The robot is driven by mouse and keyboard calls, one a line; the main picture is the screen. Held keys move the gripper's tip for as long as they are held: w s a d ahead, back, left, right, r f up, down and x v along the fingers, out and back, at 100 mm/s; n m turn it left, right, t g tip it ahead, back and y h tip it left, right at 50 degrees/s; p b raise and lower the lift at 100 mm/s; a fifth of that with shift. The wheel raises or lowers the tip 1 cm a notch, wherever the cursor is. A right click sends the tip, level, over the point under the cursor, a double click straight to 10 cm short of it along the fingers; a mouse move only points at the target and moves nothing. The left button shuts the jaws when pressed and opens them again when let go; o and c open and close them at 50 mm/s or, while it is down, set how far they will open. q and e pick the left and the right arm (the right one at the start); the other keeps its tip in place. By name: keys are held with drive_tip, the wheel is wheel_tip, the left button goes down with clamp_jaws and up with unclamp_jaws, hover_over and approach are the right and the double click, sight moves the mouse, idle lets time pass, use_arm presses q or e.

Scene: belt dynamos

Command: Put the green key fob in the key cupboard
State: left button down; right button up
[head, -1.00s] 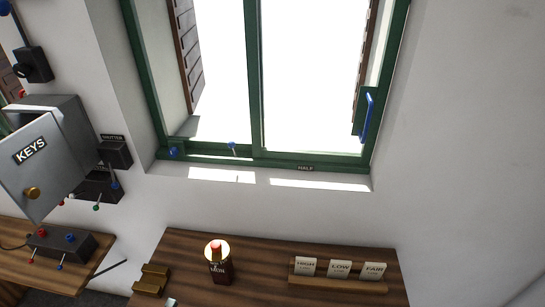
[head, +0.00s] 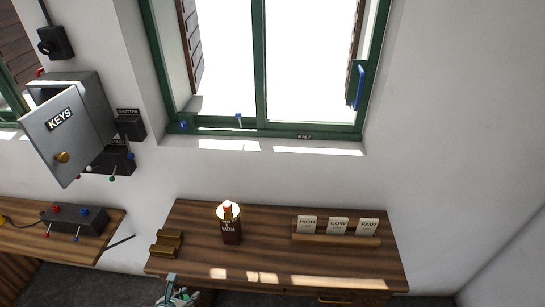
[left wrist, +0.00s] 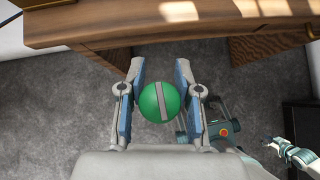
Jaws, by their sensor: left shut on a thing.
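The green key fob (left wrist: 159,101) is a round green ball with a grey band. In the left wrist view it sits between the two fingers of my left gripper (left wrist: 155,103), which is shut on it. In the head view my left gripper (head: 177,297) shows at the bottom edge, in front of the desk's left front corner. The grey key cupboard (head: 92,90) hangs on the wall at the left. Its door (head: 62,132), marked KEYS, with a brass knob, stands open. Its inside is mostly hidden. Part of my right arm shows at the right of the left wrist view; its jaws are unclear.
A side bench at the left carries a dark switch box (head: 75,219). Dark switch boxes (head: 130,127) are close beside the cupboard.

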use_arm(q)
drive_tip(key=w+d+r+n+y, duration=0.2)
drive_tip(key=w+d+r, duration=0.3)
drive_tip(key=w, duration=0.3)
drive_tip(key=shift+w+r+n, duration=0.2)
drive_tip(key=shift+n, duration=0.1)
use_arm(e)
drive_tip(key=shift+a+f, duration=0.1)
drive_tip(key=shift+a, duration=0.2)
